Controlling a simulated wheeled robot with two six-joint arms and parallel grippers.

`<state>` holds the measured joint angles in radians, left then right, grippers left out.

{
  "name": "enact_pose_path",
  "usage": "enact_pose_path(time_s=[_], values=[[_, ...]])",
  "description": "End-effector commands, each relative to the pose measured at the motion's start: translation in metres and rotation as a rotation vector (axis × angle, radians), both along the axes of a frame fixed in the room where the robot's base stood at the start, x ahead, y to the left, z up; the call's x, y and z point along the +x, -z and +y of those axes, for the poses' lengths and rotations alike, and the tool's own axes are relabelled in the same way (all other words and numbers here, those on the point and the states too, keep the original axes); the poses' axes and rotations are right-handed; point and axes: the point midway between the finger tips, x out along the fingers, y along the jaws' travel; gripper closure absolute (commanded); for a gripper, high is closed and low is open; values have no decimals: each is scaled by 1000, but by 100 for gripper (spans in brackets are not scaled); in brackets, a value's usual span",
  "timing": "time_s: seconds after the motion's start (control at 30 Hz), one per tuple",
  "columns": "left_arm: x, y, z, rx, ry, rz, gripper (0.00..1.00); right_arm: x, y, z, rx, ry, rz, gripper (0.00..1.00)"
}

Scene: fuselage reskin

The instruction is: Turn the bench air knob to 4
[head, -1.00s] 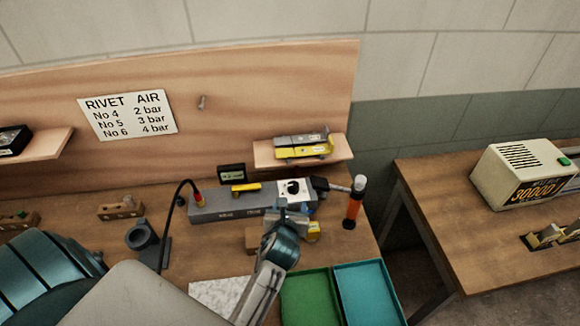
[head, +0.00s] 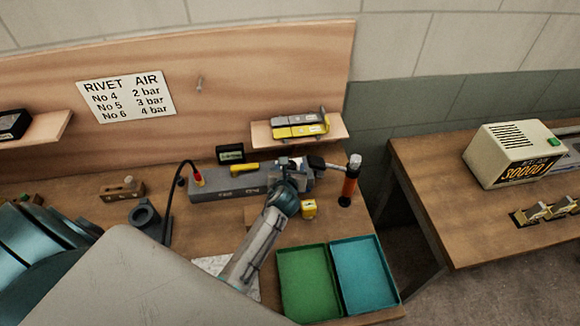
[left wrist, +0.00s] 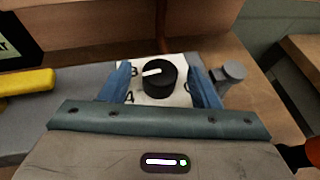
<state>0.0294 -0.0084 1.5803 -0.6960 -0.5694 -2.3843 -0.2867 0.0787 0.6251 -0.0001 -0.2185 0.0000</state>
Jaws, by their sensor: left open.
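The air knob (left wrist: 159,77) is a round black dial with a white pointer line, on a white plate marked with letters or digits, partly hidden. In the left wrist view its pointer aims left. The plate sits at the right end of the grey bench air unit (head: 228,188). My left gripper (left wrist: 163,82) is open, with one blue finger on each side of the knob; I cannot tell whether they touch it. In the head view my left gripper (head: 293,172) covers the knob. My right gripper is not in view.
A hammer with an orange handle (head: 348,187) stands just right of the unit. A yellow lever (head: 244,168) lies on the unit, and a small yellow block (head: 309,208) is nearby. Green (head: 308,285) and teal (head: 364,275) trays lie in front. A shelf (head: 262,134) hangs above.

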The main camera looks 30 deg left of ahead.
Motion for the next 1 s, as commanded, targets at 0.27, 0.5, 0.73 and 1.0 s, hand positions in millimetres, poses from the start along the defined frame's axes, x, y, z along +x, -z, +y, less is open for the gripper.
enact_pose_path(time_s=[0.27,0.5,0.73,1.0], values=[[0,0,0,0,0,-1,58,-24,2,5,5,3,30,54],[0,0,0,1,-1,-1,89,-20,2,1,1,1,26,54],[1,2,-3,-1,-91,2,89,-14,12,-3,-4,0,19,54],[0,0,-2,1,-137,0,89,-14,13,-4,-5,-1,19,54]])
